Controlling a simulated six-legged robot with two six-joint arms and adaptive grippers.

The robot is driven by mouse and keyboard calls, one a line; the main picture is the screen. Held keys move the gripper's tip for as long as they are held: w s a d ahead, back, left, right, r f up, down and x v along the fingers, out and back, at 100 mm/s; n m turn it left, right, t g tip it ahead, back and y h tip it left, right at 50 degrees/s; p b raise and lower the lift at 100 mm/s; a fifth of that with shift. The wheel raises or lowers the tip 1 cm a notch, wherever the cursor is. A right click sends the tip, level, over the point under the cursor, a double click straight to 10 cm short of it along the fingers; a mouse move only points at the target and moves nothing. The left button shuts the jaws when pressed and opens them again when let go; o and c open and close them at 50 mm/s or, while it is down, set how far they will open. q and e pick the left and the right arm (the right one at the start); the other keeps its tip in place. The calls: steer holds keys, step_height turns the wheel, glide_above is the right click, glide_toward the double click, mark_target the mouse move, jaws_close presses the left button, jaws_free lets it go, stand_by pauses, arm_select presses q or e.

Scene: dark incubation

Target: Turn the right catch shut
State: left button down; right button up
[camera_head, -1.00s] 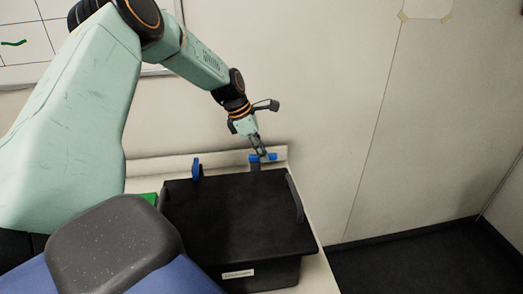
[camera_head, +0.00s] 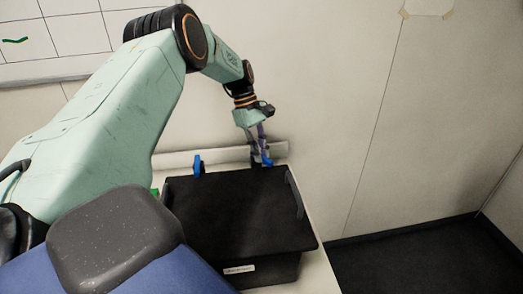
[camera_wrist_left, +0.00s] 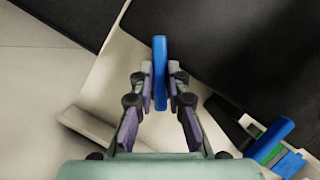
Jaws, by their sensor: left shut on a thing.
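The black box (camera_head: 240,215) stands on a pale bench with its dark lid down. The right catch (camera_head: 267,160) is a blue bar at the box's back edge. My left gripper (camera_head: 260,157) reaches down from above and is shut on this catch. In the left wrist view the blue bar (camera_wrist_left: 160,62) stands between the two fingers, lengthwise along them. The fingers hide part of the catch in the head view. The left catch (camera_head: 198,165) is a blue upright piece at the back left; the right gripper is out of view.
A wall stands close behind the bench (camera_head: 318,270), with a low ledge along it. A dark handle (camera_head: 294,195) lies along the lid's right side. A green thing (camera_head: 155,191) shows left of the box. The floor at right is clear.

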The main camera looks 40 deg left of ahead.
arm_select(q)
steer(key=m, duration=0.1)
steer(key=m+g, duration=0.1)
steer(key=m, duration=0.2)
steer(key=shift+s+a+r+m+g+y+b, duration=0.1)
steer(key=shift+s+a+m+g+y+b, duration=0.15)
steer(key=shift+m+g+y+b, duration=0.15)
steer(key=shift+s+m+g, duration=0.1)
steer(key=shift+m+g, duration=0.2)
steer(key=shift+m, duration=0.7)
steer(key=shift+a+r, duration=0.1)
steer(key=c, duration=1.3)
jaws_free()
steer(key=shift+s, duration=0.1)
step_height(320, 180, up, 10)
steer(key=shift+f, duration=0.15)
